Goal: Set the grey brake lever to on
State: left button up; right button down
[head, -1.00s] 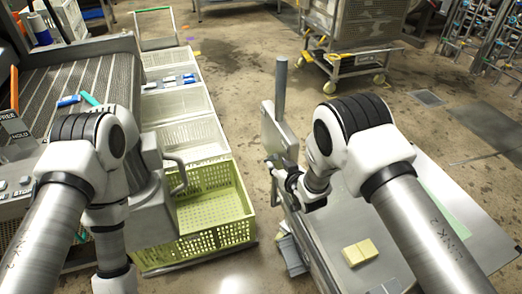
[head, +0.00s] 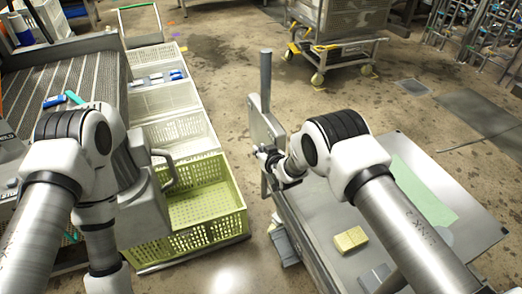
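My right gripper (head: 266,157) is at the lower part of the plate, below the bar. Its fingers are small and dark here, so I cannot tell whether they are open, shut or touching anything. My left arm reaches down at the left; its gripper is hidden behind the arm and a grey housing.
The steel-topped cart (head: 330,230) carries a yellow block (head: 350,239) and a pale green sheet (head: 420,190). A yellow-green crate (head: 205,215) and white crates (head: 180,135) line the conveyor (head: 85,85) at left. A wheeled cart (head: 335,45) stands behind. The middle floor is clear.

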jog(key=shift+w+a+r+g, duration=0.15)
jog(key=shift+w+r+g, duration=0.15)
jog(key=shift+w+g, duration=0.15)
jog(key=shift+w+a+r+g+h, duration=0.2)
jog(key=shift+w+g+h, duration=0.25)
jog(key=shift+g, duration=0.5)
jog(key=c, duration=1.1)
grip_release()
jog(key=shift+s, duration=0.15)
